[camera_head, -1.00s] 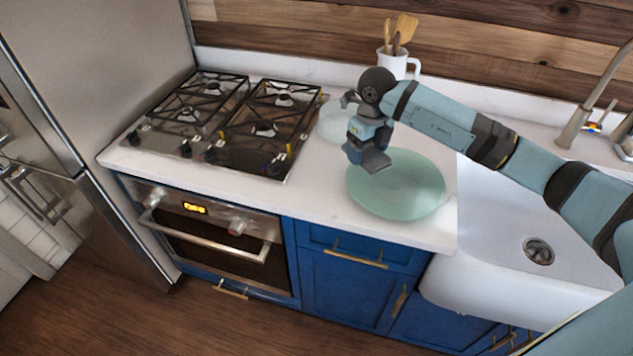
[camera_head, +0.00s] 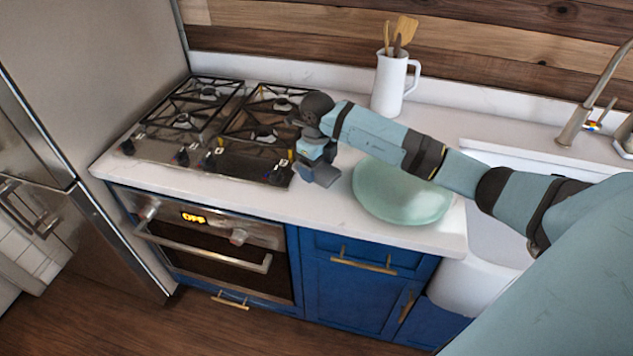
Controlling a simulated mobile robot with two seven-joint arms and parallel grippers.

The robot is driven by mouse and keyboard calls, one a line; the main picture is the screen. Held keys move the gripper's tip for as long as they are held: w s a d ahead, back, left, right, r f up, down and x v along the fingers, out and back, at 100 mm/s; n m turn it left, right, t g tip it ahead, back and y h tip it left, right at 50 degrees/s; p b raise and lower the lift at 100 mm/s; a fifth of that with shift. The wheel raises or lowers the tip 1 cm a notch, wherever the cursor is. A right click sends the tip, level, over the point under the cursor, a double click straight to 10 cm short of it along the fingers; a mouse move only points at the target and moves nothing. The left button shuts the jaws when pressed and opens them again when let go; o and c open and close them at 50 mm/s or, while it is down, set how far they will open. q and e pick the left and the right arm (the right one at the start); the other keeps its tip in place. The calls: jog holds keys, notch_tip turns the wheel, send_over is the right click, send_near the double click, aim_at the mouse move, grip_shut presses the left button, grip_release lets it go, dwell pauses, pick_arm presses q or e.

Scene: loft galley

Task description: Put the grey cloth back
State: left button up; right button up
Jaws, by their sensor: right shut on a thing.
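My right gripper (camera_head: 320,177) points down over the white counter, between the stove and the pale green round dish. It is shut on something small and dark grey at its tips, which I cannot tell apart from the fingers. I cannot make out a grey cloth clearly anywhere. My left gripper is not in view.
The pale green dish (camera_head: 400,195) lies on the counter (camera_head: 300,205) right of my gripper. The gas stove (camera_head: 215,125) is on the left. A white jug (camera_head: 388,85) with wooden utensils stands at the back. The sink (camera_head: 490,240) is partly behind my arm.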

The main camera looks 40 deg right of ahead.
aim_at(317, 192)
notch_tip(317, 192, down, 7)
jog(key=shift+p, duration=0.35)
jog(key=shift+f, duration=0.2)
jog(key=o, duration=0.8)
